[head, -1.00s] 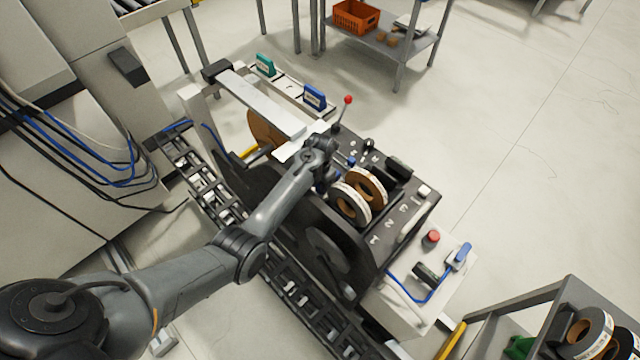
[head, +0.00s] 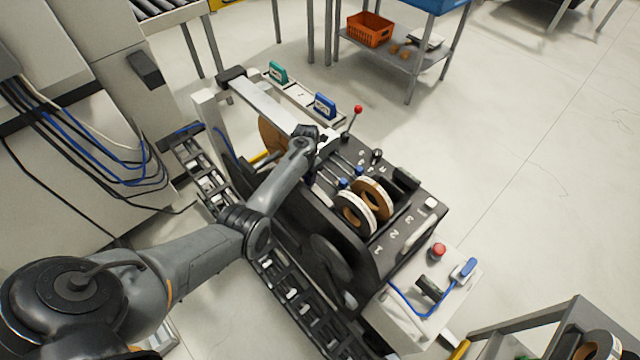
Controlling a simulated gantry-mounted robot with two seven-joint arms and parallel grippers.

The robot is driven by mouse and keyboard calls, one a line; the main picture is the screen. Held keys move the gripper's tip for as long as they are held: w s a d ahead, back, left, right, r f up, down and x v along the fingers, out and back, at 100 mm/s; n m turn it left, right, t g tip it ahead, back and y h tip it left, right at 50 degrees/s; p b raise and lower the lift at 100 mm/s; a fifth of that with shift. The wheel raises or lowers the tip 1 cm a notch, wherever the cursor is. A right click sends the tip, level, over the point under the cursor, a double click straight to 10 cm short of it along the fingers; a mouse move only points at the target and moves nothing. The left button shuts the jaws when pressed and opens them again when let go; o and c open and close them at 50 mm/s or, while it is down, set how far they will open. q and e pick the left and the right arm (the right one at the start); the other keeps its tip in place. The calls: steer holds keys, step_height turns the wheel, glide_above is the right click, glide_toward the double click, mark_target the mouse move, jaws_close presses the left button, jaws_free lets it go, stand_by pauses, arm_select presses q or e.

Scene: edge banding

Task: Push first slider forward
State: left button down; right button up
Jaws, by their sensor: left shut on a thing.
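The edge banding machine's black slider deck (head: 395,235) stands in the middle, with numbered lanes and pale slider rods. Blue slider knobs (head: 343,183) show beside the tape rolls. My left gripper (head: 318,150) is at the far left end of the deck, beyond these knobs. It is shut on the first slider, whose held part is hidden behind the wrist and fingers. My right gripper is out of view.
Two tape rolls (head: 372,198) stand in the deck. A red-tipped lever (head: 357,110) rises just right of my left gripper. A red button (head: 438,250) is on the front right panel. A cable chain (head: 300,300) runs below my left arm.

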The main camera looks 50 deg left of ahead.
arm_select(q)
steer(key=shift+a+f, duration=0.1)
steer(key=c, duration=1.1)
jaws_free()
steer(key=shift+a, duration=0.2)
steer(key=shift+r, duration=0.2)
steer(key=shift+r, duration=0.25)
step_height(320, 180, up, 10)
steer(key=shift+r+p, duration=0.1)
steer(key=shift+p, duration=1.05)
